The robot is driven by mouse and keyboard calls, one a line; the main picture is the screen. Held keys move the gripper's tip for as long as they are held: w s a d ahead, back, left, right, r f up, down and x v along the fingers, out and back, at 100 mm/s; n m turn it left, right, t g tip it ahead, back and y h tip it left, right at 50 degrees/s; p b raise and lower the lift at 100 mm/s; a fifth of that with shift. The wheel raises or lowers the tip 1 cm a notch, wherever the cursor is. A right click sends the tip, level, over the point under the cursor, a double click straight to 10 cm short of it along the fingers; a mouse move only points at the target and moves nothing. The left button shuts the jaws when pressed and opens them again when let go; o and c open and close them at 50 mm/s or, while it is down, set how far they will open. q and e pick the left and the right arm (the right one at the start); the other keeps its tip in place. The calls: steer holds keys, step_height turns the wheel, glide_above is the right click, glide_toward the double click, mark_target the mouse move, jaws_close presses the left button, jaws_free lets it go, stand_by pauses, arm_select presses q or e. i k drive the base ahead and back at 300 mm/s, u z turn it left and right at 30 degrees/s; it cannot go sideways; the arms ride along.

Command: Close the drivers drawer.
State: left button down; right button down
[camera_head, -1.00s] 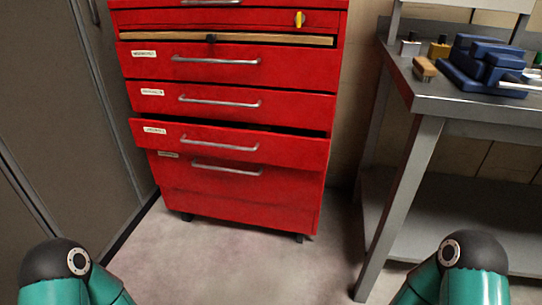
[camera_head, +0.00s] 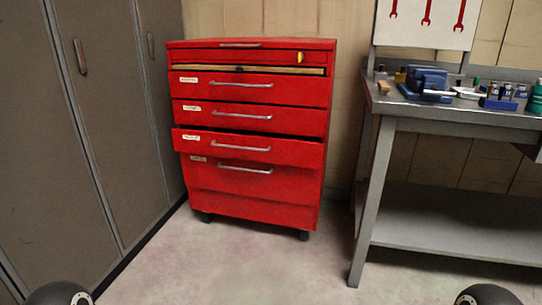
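A red tool cabinet (camera_head: 250,205) on casters stands against the back wall, with several drawers that have silver bar handles and small white labels. The third full-width drawer down, a label drawer (camera_head: 245,151), juts out from the cabinet front, with a dark gap along its top edge. Its label is too small to read, so I cannot tell whether it is the drivers drawer. The drawers above it (camera_head: 250,89) look flush. Neither of my grippers is in view; only dark rounded parts of my arms show at the bottom edge.
Grey lockers (camera_head: 105,120) stand close on the left. A grey metal workbench (camera_head: 400,118) stands on the right, bearing a blue vise (camera_head: 428,82) and small items. The floor (camera_head: 230,265) before the cabinet is clear. A yellow tag hangs near the cabinet's top right.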

mark_target(299, 151)
steer(key=z, duration=0.4)
steer(key=i, duration=1.2)
steer(key=u, duration=0.7)
steer(key=i, duration=0.45)
steer(key=u, duration=0.25)
steer(key=k, duration=0.9)
steer(key=u, duration=0.2)
steer(key=i, duration=0.9)
steer(key=z, duration=0.1)
